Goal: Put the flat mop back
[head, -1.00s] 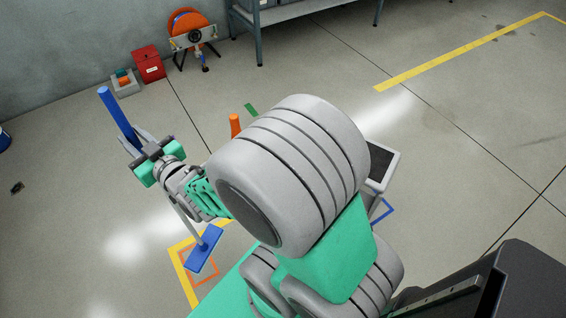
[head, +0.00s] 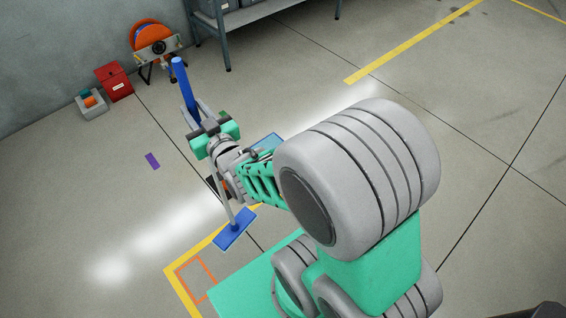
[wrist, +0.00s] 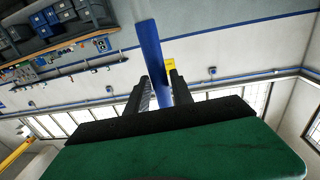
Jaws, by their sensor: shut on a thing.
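The flat mop has a blue upper handle (head: 186,85), a grey lower pole and a flat blue head (head: 235,230). My gripper (head: 202,115) is shut on the handle, seen left of centre in the head view. The mop leans slightly, with its head low in the picture, above and right of an orange square outline (head: 196,280) on the floor. I cannot tell whether the head touches the floor. In the wrist view, the blue handle (wrist: 152,50) stands between the two dark fingers (wrist: 160,88).
A yellow floor line (head: 185,290) borders the orange outline. A purple piece (head: 152,160) lies on the floor. A red box (head: 115,82), an orange reel (head: 153,38) and a grey bench (head: 250,14) stand by the wall. A light-blue panel (head: 268,143) is partly hidden behind my arm.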

